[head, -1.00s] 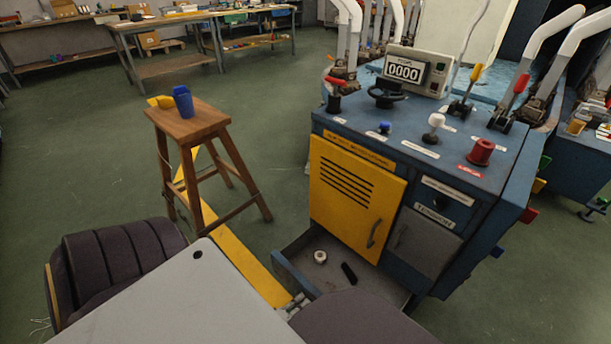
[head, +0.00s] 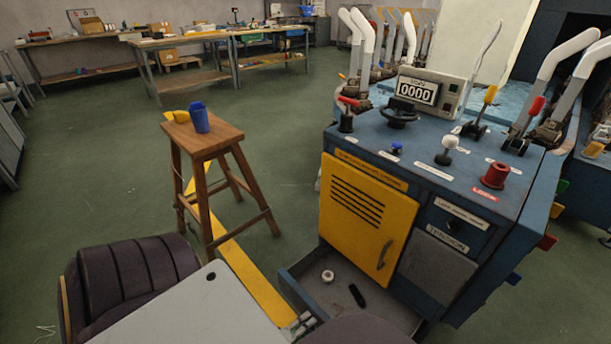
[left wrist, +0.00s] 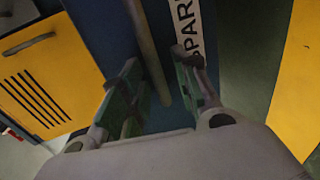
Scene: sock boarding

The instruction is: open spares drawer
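The spares drawer (head: 338,300) stands pulled out low on the front of the blue cabinet, below the yellow door. A white roll (head: 327,276) and a black object (head: 357,295) lie in it. My left gripper (head: 303,322) is at the drawer's outer front, partly cut off by my own body. In the left wrist view, its two fingers (left wrist: 160,88) are apart on either side of a bar-like handle (left wrist: 150,50), with gaps showing. A label reading "SPAR" (left wrist: 186,28) is beside the handle on the blue drawer front. My right gripper is not in view.
The blue cabinet (head: 540,190) carries levers, knobs and a counter reading 0000. Its yellow door (head: 365,215) is shut. Green floor is free beyond the stool.

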